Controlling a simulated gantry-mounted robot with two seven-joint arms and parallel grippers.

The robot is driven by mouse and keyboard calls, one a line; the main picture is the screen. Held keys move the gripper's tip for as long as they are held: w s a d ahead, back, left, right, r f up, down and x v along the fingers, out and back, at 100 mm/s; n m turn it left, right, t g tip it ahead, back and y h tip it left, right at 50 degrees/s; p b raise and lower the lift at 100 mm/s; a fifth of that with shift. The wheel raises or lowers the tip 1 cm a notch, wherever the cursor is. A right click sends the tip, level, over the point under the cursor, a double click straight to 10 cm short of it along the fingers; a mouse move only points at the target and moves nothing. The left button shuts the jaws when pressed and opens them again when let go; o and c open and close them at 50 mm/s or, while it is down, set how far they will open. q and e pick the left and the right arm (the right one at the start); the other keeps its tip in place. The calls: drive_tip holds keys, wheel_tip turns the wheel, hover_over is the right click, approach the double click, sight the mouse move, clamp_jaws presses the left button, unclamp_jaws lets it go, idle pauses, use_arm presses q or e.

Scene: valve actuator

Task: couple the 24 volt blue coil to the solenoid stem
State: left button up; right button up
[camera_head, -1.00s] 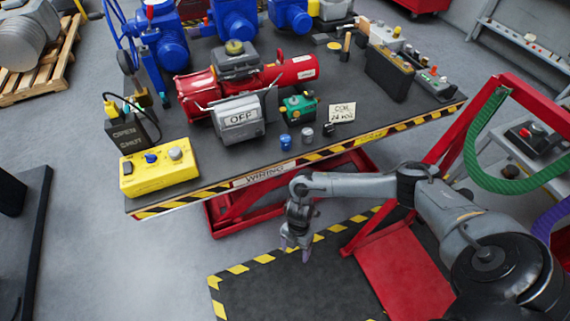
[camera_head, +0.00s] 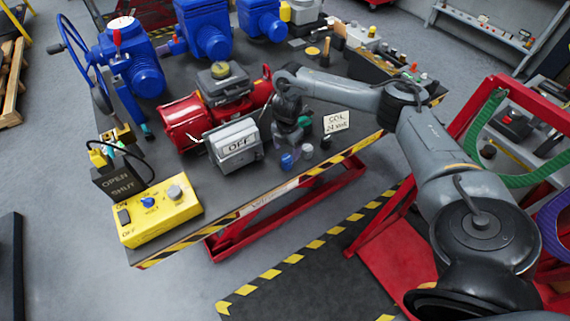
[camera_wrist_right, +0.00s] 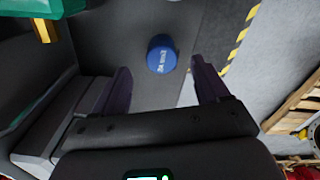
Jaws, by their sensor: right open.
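The blue coil (camera_head: 287,161) is a small cylinder standing on the dark bench top near its front edge. In the right wrist view the blue coil (camera_wrist_right: 161,60) shows lettering on its top and lies ahead, between the lines of the fingers. My right gripper (camera_head: 291,146) is open and empty, pointing down close above and behind the coil. Its two fingers (camera_wrist_right: 163,82) are spread apart. The green solenoid valve (camera_head: 304,122) is partly hidden behind my right wrist; a brass part (camera_wrist_right: 45,30) beside its green body shows in the wrist view. My left gripper is not in view.
A grey cylinder (camera_head: 307,151) and a black one (camera_head: 326,142) stand right of the coil. A sign (camera_head: 336,121) reads "COIL 24 VOLT". The grey OFF box (camera_head: 234,145) is close on the left. A yellow control box (camera_head: 156,210) sits at the front left corner.

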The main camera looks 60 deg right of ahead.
sight(287, 158)
drive_tip(key=shift+f+b, duration=0.4)
drive_tip(key=shift+f, duration=0.65)
drive_tip(key=f+b, duration=0.2)
drive_tip(key=f, duration=0.1)
drive_tip(key=shift+s+a, duration=0.1)
drive_tip(key=shift+a, duration=0.2)
drive_tip(key=shift+f, duration=0.7)
drive_tip(key=c, duration=1.2)
